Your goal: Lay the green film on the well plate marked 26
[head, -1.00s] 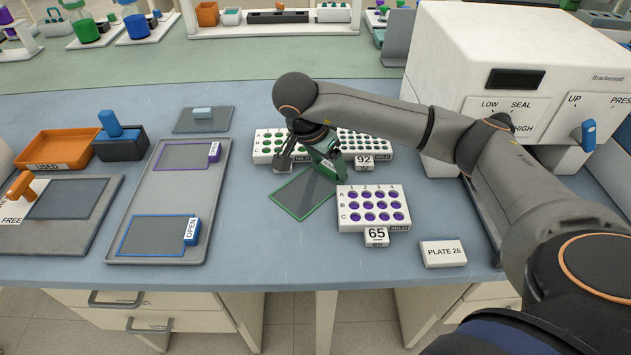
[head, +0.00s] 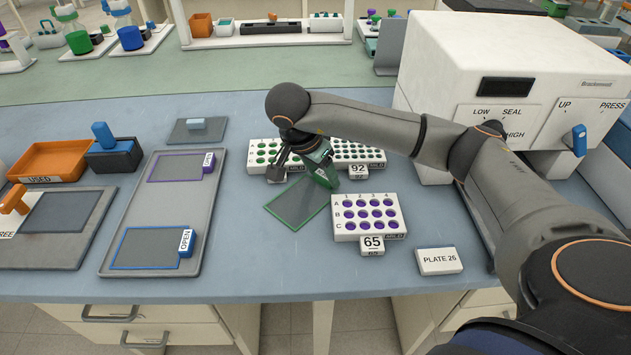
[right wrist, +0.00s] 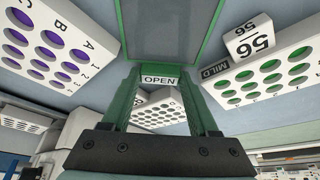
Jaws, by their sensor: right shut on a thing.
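The green film (head: 297,203), a grey sheet in a green frame, is held by its OPEN tab (right wrist: 158,80) in my right gripper (head: 322,174), which is shut on it. The sheet (right wrist: 165,35) reaches from the gripper toward the front left, over or on the bench; I cannot tell its height. A white well plate with green wells (head: 262,151) stands behind and left of the gripper. Its number tag (right wrist: 250,40) shows in the right wrist view, at an angle; I cannot read it surely. My left gripper is not in view.
The purple-well plate 65 (head: 366,215) is close right of the film; plate 92 (head: 362,151) stands behind the gripper. A PLATE 26 card (head: 439,261) lies front right. A grey tray (head: 205,225) holds purple and blue films. The sealer (head: 470,65) stands at right.

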